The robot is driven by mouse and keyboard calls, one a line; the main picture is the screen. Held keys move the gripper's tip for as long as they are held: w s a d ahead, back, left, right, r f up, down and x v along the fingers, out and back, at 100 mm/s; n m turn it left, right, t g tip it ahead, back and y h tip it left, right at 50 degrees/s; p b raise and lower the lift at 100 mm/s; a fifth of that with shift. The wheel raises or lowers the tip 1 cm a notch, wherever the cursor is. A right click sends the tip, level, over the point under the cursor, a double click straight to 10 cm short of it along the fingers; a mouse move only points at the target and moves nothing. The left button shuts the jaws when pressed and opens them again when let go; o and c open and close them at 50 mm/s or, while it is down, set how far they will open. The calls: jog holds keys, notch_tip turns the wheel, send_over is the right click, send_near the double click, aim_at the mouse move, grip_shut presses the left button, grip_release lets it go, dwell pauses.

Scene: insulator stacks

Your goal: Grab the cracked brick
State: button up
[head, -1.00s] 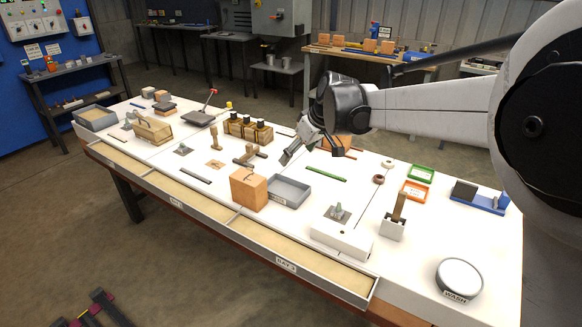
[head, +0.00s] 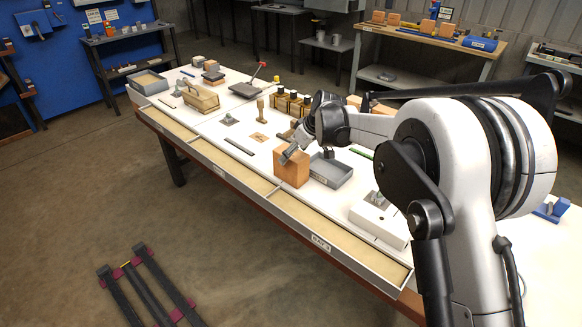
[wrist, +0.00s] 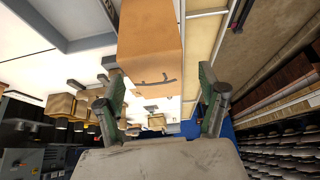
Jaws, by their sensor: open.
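An orange-tan brick (head: 291,168) stands upright on the white table, near its front edge. In the wrist view the brick (wrist: 150,35) fills the upper middle, with a dark crack line on the face towards me. My gripper (head: 287,154) is close to the brick in the head view, overlapping its top part. In the wrist view the open fingers of my gripper (wrist: 160,92) appear to either side of the brick's lower part. A gap shows on both sides, and I cannot tell how deep the brick lies between the fingers.
A grey tray (head: 330,171) stands right beside the brick. A white block with a metal fitting (head: 380,217) is further right. Several dark-capped jars (head: 291,103) and a wooden peg (head: 260,107) stand behind. A long sand-coloured trough (head: 235,177) runs along the front edge.

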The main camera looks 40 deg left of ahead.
jog(key=shift+x, duration=3.1)
jog(key=shift+w+a+r, duration=0.1)
jog(key=shift+w, duration=0.1)
jog(key=c, duration=1.7)
